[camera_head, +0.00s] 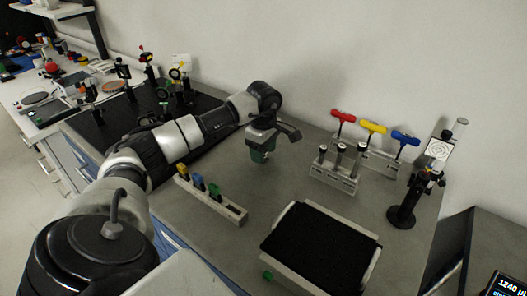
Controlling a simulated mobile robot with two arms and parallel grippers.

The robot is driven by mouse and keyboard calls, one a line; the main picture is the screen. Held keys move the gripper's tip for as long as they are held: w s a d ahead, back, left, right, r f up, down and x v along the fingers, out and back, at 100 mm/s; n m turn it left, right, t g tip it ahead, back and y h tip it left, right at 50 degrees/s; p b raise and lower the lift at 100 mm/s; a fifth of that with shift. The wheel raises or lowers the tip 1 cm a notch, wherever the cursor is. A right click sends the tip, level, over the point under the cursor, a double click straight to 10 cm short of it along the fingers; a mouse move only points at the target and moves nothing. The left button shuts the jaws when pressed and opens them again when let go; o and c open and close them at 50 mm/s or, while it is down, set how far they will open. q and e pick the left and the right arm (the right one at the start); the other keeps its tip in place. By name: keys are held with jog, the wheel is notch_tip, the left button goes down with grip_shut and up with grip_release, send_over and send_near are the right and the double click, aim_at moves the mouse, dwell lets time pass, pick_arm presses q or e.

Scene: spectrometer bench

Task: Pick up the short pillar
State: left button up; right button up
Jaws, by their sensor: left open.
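Several metal pillars with dark tops stand upright in a light grey rack (334,178) at the back right of the bench. The left pillar (321,157), the middle pillar (339,158) and the right pillar (356,164) are close in height here, and I cannot tell surely which is the short one. My left gripper (260,158) hangs over the bench to the left of the rack, pointing down and apart from the pillars. It is open, with nothing seen in it; its fingertips are small and partly dark. My right gripper is not in view.
Red, yellow and blue T-handled tools (372,128) stand behind the rack. A dark-topped tray (322,246) lies in front. A holder with coloured pieces (212,198) is at left. An optics post (405,205) stands at right. Bare bench lies between holder and rack.

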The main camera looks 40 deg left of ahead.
pick_arm(q)
grip_shut()
dwell(0.3)
